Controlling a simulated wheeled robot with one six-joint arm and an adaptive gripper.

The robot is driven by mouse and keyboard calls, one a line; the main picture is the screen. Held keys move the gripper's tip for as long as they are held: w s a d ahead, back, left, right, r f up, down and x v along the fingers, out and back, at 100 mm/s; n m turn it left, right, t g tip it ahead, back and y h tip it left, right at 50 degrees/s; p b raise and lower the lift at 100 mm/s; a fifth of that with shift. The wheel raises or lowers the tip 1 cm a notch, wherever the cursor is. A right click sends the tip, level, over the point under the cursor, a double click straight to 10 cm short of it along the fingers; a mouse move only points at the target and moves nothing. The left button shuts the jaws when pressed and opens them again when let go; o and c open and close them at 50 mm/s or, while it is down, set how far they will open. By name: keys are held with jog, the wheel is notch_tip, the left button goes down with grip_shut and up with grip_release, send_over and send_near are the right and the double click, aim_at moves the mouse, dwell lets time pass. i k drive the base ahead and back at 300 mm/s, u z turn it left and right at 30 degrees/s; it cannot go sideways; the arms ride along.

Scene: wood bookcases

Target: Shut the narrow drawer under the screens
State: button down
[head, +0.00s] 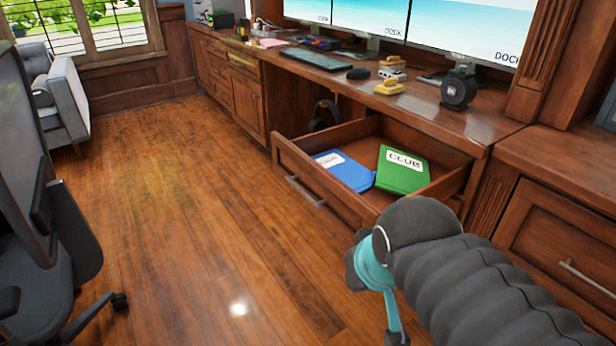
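The narrow wooden drawer (291,171) under the desk and the screens (380,20) stands pulled well out. Its front faces left, with a metal bar handle (305,191) on it. A blue book (343,172) and a green book labelled CLUB (402,170) lie inside it. My arm, in a dark grey ribbed sleeve, reaches in from the bottom right, in front of the drawer's near side. Its end, my gripper (393,330), is teal and dark, low at the bottom edge. Its fingers do not show clearly, and I see nothing held.
The desk top (440,120) holds a keyboard (315,59), a mouse (358,73) and a round black object (458,90). A closed drawer (560,240) is at right. An office chair (60,240) stands at left. The wood floor (190,200) between is clear.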

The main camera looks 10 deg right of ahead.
aim_at(361, 140)
jog(key=k, duration=0.15)
jog(key=z, duration=1.65)
jog(key=i, duration=0.85)
jog(key=u, duration=1)
